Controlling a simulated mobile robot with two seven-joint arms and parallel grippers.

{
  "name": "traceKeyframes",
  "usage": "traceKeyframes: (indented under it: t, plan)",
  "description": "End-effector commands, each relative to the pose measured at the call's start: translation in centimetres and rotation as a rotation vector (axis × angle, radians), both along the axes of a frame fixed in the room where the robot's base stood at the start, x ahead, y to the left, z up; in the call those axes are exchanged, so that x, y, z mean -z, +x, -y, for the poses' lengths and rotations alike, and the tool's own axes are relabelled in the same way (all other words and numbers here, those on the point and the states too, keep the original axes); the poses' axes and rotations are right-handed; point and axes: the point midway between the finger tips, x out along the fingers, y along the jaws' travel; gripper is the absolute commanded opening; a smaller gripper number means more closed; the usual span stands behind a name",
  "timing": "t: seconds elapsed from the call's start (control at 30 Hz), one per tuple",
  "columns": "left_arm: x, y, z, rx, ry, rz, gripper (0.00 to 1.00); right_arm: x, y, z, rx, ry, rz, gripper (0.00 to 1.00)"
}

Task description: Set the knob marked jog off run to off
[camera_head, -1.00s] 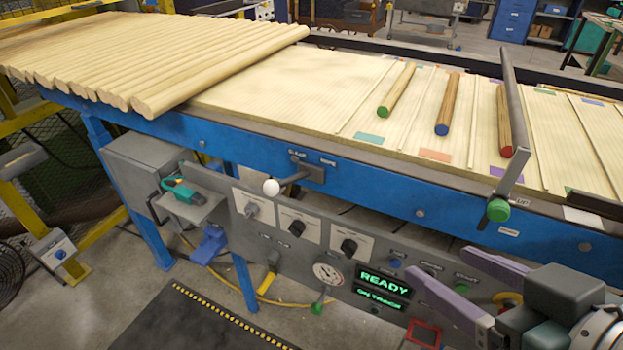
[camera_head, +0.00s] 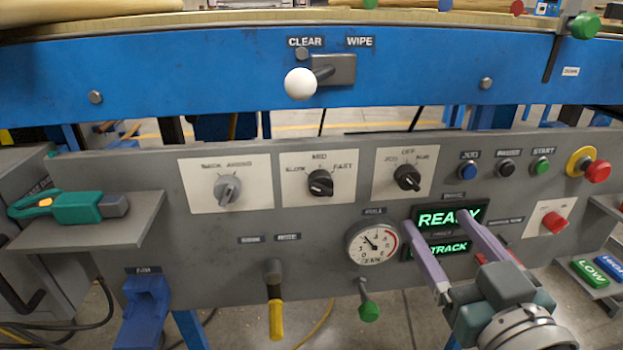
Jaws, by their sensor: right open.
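The jog off run knob (camera_head: 407,177) is black and sits on a pale plate (camera_head: 388,192) on the grey control panel. Its plate reads JOG at left, OFF at the top and RUN at right. The knob's grip lies slanted; I cannot tell for sure which mark it points to. My right gripper (camera_head: 440,222) is open and empty, with two purple fingers. It is below and right of the knob, in front of the lit READY and TRACK displays, and apart from the knob. My left gripper is out of view.
Left of the knob are the slow mid fast knob (camera_head: 320,183) and a grey knob (camera_head: 227,190). Right are the blue jog button (camera_head: 468,171), a black button (camera_head: 505,168), the green start button (camera_head: 540,166) and a red stop button (camera_head: 597,171). A gauge (camera_head: 373,243) is below.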

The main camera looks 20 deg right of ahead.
Motion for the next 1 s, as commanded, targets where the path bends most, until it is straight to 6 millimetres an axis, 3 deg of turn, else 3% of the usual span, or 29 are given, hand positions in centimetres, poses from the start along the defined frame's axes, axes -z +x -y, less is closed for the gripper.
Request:
traceKeyframes:
  t: [0.3,0.5,0.87,1.0]
  plan:
    - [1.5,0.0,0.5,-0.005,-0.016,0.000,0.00,0.0,5.7,1.3,-0.001,-0.001,0.004,0.74]
    - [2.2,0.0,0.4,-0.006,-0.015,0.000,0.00,-0.1,8.3,2.0,-0.001,0.000,0.002,0.74]
    - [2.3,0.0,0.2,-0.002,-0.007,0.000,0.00,-0.2,9.1,2.1,-0.003,0.000,-0.001,0.74]
    - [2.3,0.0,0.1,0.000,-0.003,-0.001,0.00,-0.2,9.0,2.1,-0.003,0.000,0.000,0.60]
